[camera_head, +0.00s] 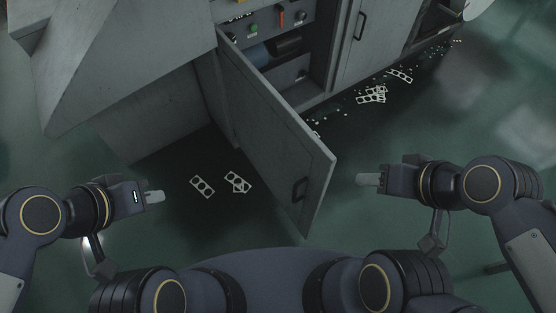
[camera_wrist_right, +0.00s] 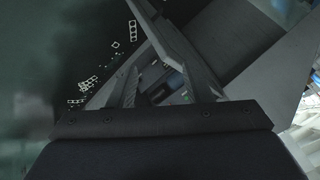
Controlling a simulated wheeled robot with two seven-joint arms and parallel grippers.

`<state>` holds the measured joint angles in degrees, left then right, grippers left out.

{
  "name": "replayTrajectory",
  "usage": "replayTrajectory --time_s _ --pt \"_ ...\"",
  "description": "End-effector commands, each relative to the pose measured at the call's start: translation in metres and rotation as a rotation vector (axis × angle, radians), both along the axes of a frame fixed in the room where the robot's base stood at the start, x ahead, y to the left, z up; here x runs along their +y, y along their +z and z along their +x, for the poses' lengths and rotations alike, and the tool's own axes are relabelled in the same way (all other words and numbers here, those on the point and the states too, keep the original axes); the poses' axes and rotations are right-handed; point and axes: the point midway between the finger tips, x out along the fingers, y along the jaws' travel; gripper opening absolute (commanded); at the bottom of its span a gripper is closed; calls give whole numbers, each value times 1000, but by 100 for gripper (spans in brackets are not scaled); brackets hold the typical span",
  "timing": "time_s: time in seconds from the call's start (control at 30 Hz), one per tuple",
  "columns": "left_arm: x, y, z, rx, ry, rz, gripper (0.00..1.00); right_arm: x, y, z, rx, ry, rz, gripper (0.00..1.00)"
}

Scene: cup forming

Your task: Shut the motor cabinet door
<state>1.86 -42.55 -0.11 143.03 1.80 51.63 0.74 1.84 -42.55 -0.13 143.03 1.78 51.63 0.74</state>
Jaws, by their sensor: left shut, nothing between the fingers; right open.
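The motor cabinet door (camera_head: 270,130) is grey and stands wide open, swung out toward me from its hinge on the left. Its dark handle (camera_head: 299,188) is near the free edge, at the lower right. The open cabinet (camera_head: 318,50) shows a motor and a panel with coloured controls inside. My left gripper (camera_head: 158,197) is shut and empty, left of the door and apart from it. My right gripper (camera_head: 362,179) is open and empty, a little right of the door's free edge and not touching it. In the right wrist view the door (camera_wrist_right: 178,42) shows beyond the fingers.
A second grey door (camera_head: 362,45) with a handle is closed to the right of the opening. Punched metal strips (camera_head: 202,187) and small scraps (camera_head: 372,95) lie on the green floor. A large sloped grey housing (camera_head: 120,60) stands at the left. The floor at right is mostly clear.

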Motion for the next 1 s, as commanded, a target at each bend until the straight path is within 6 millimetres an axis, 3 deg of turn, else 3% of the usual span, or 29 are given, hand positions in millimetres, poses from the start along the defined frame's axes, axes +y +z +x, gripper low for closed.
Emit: replayTrajectory --time_s 0.03,0.17,0.33,0.57,0.7,0.9,1.0 --pt "0 -1 0 0 0 0 0 0 -1 0 2 6 -2 38" --pt "0 -7 0 0 0 0 0 6 -11 3 42 113 -47 21" --pt "0 -26 0 0 0 0 0 26 -43 13 156 486 -233 0" --pt "0 -53 0 0 0 0 0 66 -91 34 296 1103 -615 0" --pt "0 -68 0 0 0 0 0 101 -120 48 360 1453 -891 0" --pt "0 -85 0 0 0 0 0 153 -155 57 428 1831 -1282 0" --pt "0 -90 0 0 0 0 0 172 -166 58 449 1935 -1420 0"
